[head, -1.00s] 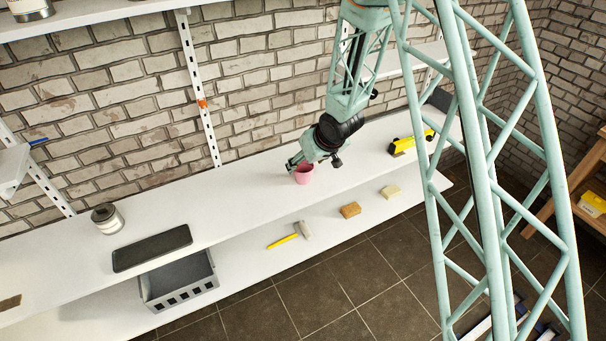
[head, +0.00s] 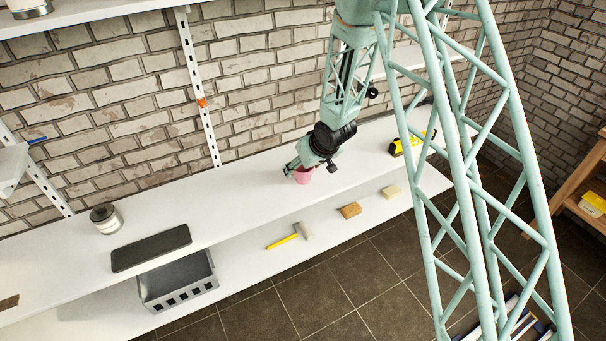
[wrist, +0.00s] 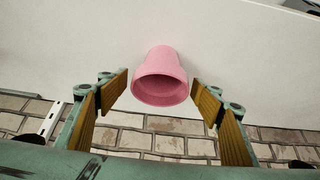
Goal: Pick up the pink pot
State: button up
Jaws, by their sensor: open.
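The pink pot (head: 304,176) stands upright on the upper white shelf, partly hidden by my gripper in the head view. In the wrist view the pot (wrist: 160,78) is in the middle, its open rim facing my gripper. My gripper (head: 294,168) is open and right at the pot in the head view. In the wrist view the fingers of my gripper (wrist: 163,100) are spread, one on each side of the pot, with a gap on both sides. Neither finger visibly touches the pot.
On the same white shelf (head: 225,205) are a yellow-and-black object (head: 408,145), a dark flat tray (head: 151,248) and a jar (head: 105,218). A hammer (head: 290,236), a brown block (head: 350,210) and a grey bin (head: 178,283) lie on the lower shelf. The brick wall (head: 262,90) is close behind.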

jog(key=shift+c, duration=0.9)
jog(key=c, duration=0.8)
